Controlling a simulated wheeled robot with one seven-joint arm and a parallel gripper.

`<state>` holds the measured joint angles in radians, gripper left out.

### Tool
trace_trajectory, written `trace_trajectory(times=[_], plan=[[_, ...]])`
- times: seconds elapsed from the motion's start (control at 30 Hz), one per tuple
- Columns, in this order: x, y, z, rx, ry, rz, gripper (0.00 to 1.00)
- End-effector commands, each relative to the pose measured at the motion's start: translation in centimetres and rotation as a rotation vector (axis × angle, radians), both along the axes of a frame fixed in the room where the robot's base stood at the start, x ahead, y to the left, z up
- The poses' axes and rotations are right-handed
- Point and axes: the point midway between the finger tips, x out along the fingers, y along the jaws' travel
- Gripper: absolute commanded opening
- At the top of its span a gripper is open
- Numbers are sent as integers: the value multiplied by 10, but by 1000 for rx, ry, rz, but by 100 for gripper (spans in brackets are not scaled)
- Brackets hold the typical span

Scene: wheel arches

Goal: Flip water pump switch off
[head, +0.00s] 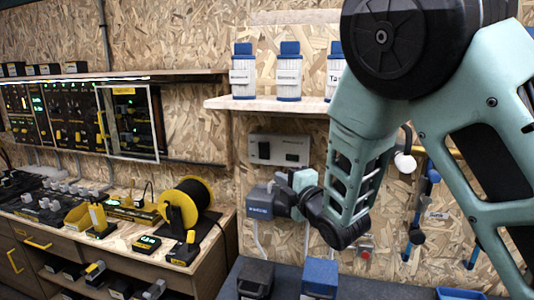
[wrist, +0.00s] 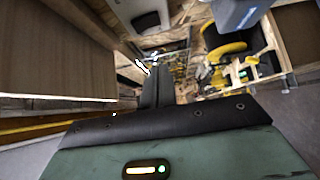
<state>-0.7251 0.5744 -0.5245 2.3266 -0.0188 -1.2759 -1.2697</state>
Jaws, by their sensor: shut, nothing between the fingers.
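A grey wall panel (head: 290,150) with a dark switch (head: 264,150) is fixed to the chipboard wall below the shelf; its lettering is too small to read. A pale panel, likely the same one, shows at the top of the wrist view (wrist: 140,14). My gripper (head: 282,179) is just below the panel in the head view, apart from the switch as far as I can tell. In the wrist view its dark fingers (wrist: 155,88) are together and empty. A blue-grey pump-like unit (head: 260,203) sits beside and below my gripper, partly hidden by it.
A shelf (head: 270,104) with blue-capped filters (head: 289,75) is above the panel. A bench (head: 145,258) with a yellow reel (head: 188,200) is at left. Dark and blue boxes (head: 320,277) stand below my gripper. Blue tools hang at right.

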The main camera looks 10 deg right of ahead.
Motion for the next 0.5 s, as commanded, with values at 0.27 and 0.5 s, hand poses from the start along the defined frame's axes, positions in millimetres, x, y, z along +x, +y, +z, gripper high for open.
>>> trace_trajectory(times=[0.27, 0.5], plan=[[3, -2, 14, -88, -128, 20, 0], [3, -2, 14, -87, -128, 19, 0]])
